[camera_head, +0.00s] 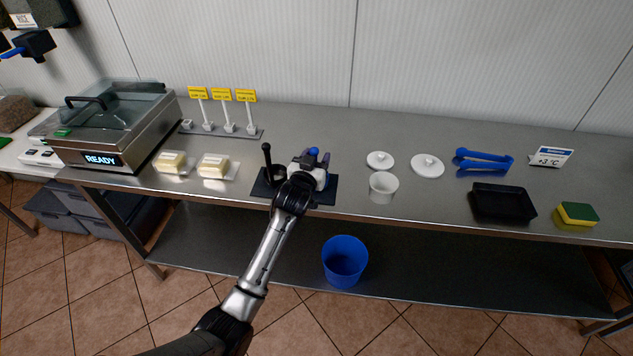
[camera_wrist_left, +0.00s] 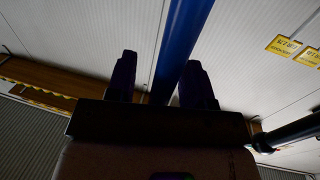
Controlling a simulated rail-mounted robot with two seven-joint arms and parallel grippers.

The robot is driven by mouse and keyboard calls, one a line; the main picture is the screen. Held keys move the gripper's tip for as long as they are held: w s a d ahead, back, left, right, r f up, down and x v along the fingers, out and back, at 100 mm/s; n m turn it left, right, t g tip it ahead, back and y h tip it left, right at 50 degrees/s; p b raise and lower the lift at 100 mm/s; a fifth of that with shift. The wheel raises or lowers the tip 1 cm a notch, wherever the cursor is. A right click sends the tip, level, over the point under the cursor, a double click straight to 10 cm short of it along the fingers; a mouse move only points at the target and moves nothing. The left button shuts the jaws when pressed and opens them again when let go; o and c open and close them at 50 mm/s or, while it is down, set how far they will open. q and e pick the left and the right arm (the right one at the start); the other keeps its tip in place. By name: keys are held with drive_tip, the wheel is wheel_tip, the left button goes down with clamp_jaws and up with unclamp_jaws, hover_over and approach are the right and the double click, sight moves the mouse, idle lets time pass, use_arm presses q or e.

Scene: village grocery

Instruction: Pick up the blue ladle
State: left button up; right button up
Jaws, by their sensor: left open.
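The blue ladle (camera_wrist_left: 182,40) shows in the left wrist view as a blue handle rising between the two dark fingers. In the head view only its rounded blue top (camera_head: 313,151) shows among the fingers; its lower part is hidden. My left gripper (camera_head: 318,158), also seen in the left wrist view (camera_wrist_left: 165,75), is open around the handle, with a finger on each side. I cannot tell whether either finger touches it. A black upright handle (camera_head: 266,156) stands just left of the gripper, over a dark mat (camera_head: 326,194). My right gripper is not in view.
Wrapped butter blocks (camera_head: 213,166) lie left of the mat. A white cup (camera_head: 383,184), white lids (camera_head: 427,165), blue tongs (camera_head: 483,160), a black tray (camera_head: 503,202) and a sponge (camera_head: 577,213) are right.

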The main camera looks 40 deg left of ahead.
use_arm(q)
drive_tip(key=shift+c, duration=0.5)
clamp_jaws()
